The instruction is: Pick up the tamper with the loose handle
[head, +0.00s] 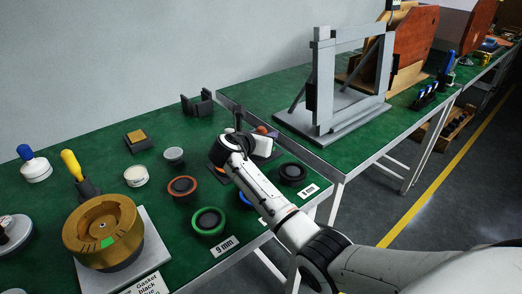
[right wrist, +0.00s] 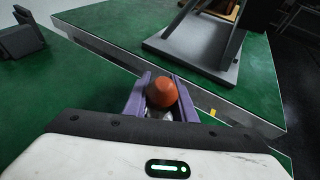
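A tamper with a rounded orange-brown handle (right wrist: 162,92) shows in the right wrist view. Its handle sits between the two purple fingers of my right gripper (right wrist: 161,96), with a pale part just visible below it. The handle touches or nearly touches both fingers; I cannot tell whether they are clamped on it. The tamper's base is hidden. In the head view the orange handle (head: 262,130) just shows beyond the white body of my right gripper. Whether this handle is loose cannot be seen. My left gripper is not in view.
A blue-handled tool (head: 36,167), a yellow-handled one (head: 75,172), a brass round part (head: 103,226) and several ring gaskets (head: 209,221) stand on the green table. A grey frame (head: 350,75) stands on the table behind. A gap and metal edge (right wrist: 215,115) separate the tables.

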